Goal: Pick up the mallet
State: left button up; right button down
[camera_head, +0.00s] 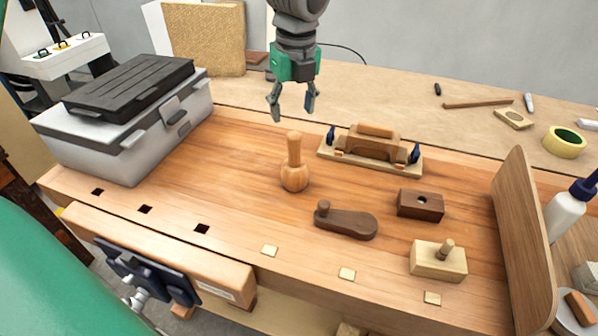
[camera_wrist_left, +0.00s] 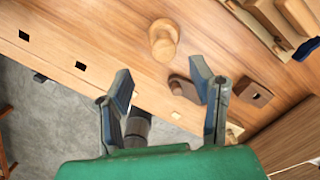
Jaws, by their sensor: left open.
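The mallet (camera_head: 294,172) is a light wooden piece with a round head and an upright handle, standing on the workbench (camera_head: 240,165) near its middle. In the left wrist view the mallet (camera_wrist_left: 163,40) shows from above, beyond the fingertips. My left gripper (camera_head: 292,112) is open and empty, above and behind the mallet in the head view, apart from it. Its two fingers (camera_wrist_left: 162,92) show spread in the wrist view with nothing between them touching. My right gripper is not in view.
A dark wooden piece with a knob (camera_head: 346,222), a dark block (camera_head: 420,205), a pale block with a peg (camera_head: 438,260) and a clamped bent lamination form (camera_head: 370,150) lie right of the mallet. A grey toolbox (camera_head: 90,145) stands left. Bench is clear between toolbox and mallet.

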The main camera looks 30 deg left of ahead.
aim_at(293, 134)
pick_arm(q)
jog(key=f, duration=0.4)
jog(key=w+f, duration=0.1)
jog(key=f, duration=0.1)
jog(key=shift+a, duration=0.25)
jog(key=shift+s+f, duration=0.15)
jog(key=shift+f, duration=0.4)
jog(key=f, duration=0.4)
jog(key=shift+w+f, duration=0.25)
jog(key=shift+r, duration=0.1)
jog(key=shift+s, duration=0.1)
grip_shut()
